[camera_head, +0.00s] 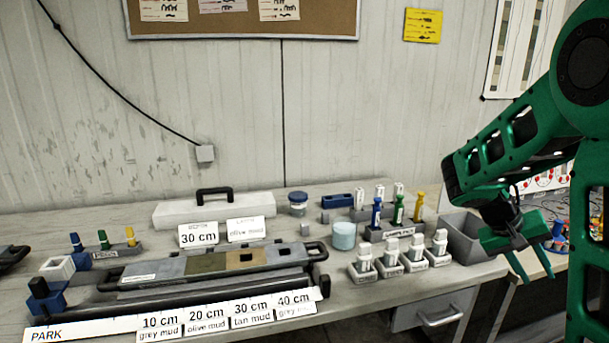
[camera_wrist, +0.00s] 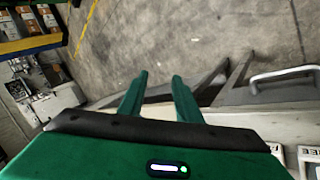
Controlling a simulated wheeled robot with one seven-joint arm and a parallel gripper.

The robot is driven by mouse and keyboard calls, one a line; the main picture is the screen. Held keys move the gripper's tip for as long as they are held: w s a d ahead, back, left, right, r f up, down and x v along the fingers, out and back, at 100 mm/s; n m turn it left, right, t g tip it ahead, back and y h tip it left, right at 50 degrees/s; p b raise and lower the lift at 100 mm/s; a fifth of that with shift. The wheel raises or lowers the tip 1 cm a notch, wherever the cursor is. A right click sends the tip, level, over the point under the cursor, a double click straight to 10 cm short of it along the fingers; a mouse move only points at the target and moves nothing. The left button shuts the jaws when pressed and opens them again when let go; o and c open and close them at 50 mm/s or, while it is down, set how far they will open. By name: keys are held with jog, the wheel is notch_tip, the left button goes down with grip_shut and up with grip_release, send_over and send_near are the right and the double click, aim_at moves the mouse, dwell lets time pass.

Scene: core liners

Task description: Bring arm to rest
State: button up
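My gripper (camera_head: 533,262) hangs at the right of the head view, beyond the right end of the workbench top, pointing down. Its two green fingers are apart with nothing between them. In the wrist view the fingers (camera_wrist: 160,82) also show apart, with the grey floor beyond them. My green arm comes in from the right edge of the head view.
The bench (camera_head: 400,291) holds a core tray (camera_head: 220,262), label cards (camera_head: 198,235), several small bottles on stands (camera_head: 364,258), a blue-white jar (camera_head: 343,235) and a grey bin (camera_head: 468,240) close left of my gripper. A drawer handle (camera_wrist: 285,75) shows below the bench edge.

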jog(key=s+a+y, duration=0.4)
jog(key=s+a, duration=0.2)
jog(key=s, duration=0.5)
jog(key=s+a+m+t+y, duration=0.1)
jog(key=s+a+y, duration=0.3)
jog(key=s, duration=0.8)
jog(key=shift+s+a+f, duration=0.2)
jog(key=shift+a, duration=0.85)
jog(key=shift+w+f, duration=0.25)
jog(key=shift+w, duration=0.4)
